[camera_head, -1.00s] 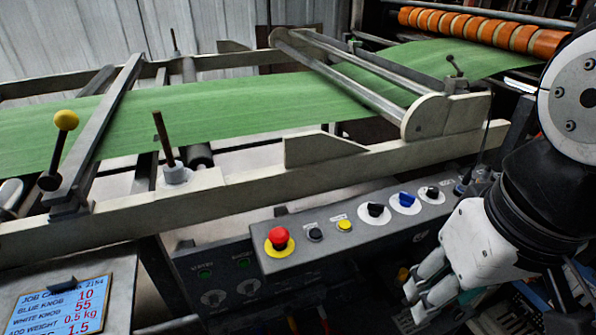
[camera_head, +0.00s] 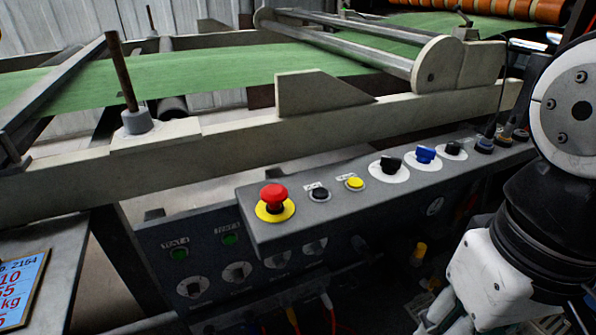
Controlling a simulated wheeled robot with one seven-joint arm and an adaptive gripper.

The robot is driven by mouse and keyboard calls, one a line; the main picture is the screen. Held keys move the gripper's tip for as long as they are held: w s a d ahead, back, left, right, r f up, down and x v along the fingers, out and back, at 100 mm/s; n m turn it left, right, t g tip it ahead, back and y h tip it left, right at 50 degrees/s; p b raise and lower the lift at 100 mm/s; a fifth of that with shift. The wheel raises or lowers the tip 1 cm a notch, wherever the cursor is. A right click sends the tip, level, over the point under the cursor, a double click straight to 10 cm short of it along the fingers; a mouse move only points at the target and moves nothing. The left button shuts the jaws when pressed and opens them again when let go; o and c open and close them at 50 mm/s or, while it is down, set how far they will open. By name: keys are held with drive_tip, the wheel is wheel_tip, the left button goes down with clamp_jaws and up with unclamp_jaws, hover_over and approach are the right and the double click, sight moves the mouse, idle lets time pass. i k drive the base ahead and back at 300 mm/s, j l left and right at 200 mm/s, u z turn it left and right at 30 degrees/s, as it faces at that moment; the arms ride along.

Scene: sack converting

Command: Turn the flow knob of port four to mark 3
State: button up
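My gripper (camera_head: 447,318) is at the bottom edge, right of the middle, with its fingertips partly cut off; I cannot tell how far its fingers are apart. It touches no knob that I can see. Small labels and green lights sit above the left ones.
A sloping grey console (camera_head: 335,205) juts out above, with a red mushroom button (camera_head: 273,197), a yellow button (camera_head: 354,183) and a blue knob (camera_head: 425,155). Green web (camera_head: 190,78) runs behind a beige rail (camera_head: 230,140).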

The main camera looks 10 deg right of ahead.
sight(192, 289)
drive_tip(key=u, duration=0.85)
drive_tip(key=j+z, duration=0.1)
drive_tip(key=j, duration=0.15)
drive_tip(key=k+j+z, duration=0.15)
drive_tip(key=k+j, duration=0.25)
drive_tip(key=j, duration=0.2)
drive_tip(key=k+j+z, duration=0.1)
drive_tip(key=k+j, duration=0.15)
drive_tip(key=j, duration=0.25)
drive_tip(key=k+j, duration=0.3)
drive_tip(key=j, duration=0.15)
drive_tip(key=k+j, duration=0.25)
drive_tip(key=j, duration=0.15)
drive_tip(key=i+j, duration=0.1)
drive_tip(key=i, duration=0.35)
drive_tip(key=l+z, duration=0.05)
